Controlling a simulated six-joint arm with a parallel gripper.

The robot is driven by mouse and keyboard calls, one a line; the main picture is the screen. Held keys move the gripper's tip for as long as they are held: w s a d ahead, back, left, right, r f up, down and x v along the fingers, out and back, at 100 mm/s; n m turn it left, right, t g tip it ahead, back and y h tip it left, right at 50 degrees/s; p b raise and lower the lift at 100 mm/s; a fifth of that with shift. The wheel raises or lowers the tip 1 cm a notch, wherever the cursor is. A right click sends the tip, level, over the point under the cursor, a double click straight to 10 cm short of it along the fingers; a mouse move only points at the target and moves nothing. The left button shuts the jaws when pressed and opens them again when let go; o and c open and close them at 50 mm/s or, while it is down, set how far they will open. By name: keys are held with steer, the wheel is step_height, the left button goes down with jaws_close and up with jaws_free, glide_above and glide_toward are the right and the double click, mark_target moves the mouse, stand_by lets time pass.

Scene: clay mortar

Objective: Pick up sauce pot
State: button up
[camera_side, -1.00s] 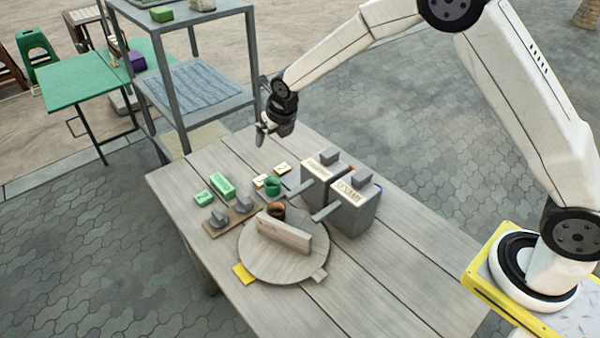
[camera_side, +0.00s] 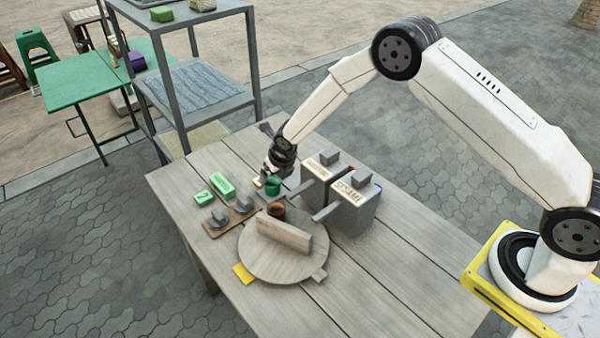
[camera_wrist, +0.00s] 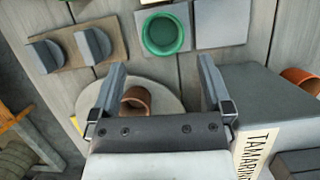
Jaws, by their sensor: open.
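Two small pots are in view, and I cannot tell for certain which is the sauce pot. A green pot (camera_side: 273,186) stands near the far part of the table; in the wrist view its round open top (camera_wrist: 163,34) lies just beyond my fingertips. A brown clay pot (camera_side: 276,210) stands at the round board, behind an upright wooden block; it shows between my fingers in the wrist view (camera_wrist: 136,99). My gripper (camera_wrist: 162,66) is open and empty. In the side view my gripper (camera_side: 269,172) is just above and behind the green pot, apart from it as far as I can tell.
Grey boxes, one labelled SESAME (camera_side: 352,205), the other TAMARIND (camera_wrist: 258,150), stand close right of the pots with handles jutting out. The round board (camera_side: 262,262) carries the upright block (camera_side: 285,233). Grey knobbed pieces (camera_side: 219,217) and green blocks (camera_side: 222,185) lie left.

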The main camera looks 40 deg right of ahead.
mark_target(272, 182)
steer(key=shift+x, duration=0.85)
steer(key=shift+f, duration=0.1)
steer(key=shift+x, duration=2.45)
steer(key=shift+w+d, duration=0.1)
steer(key=shift+d, duration=0.1)
steer(key=c, duration=1.2)
steer(key=shift+r, duration=5.05)
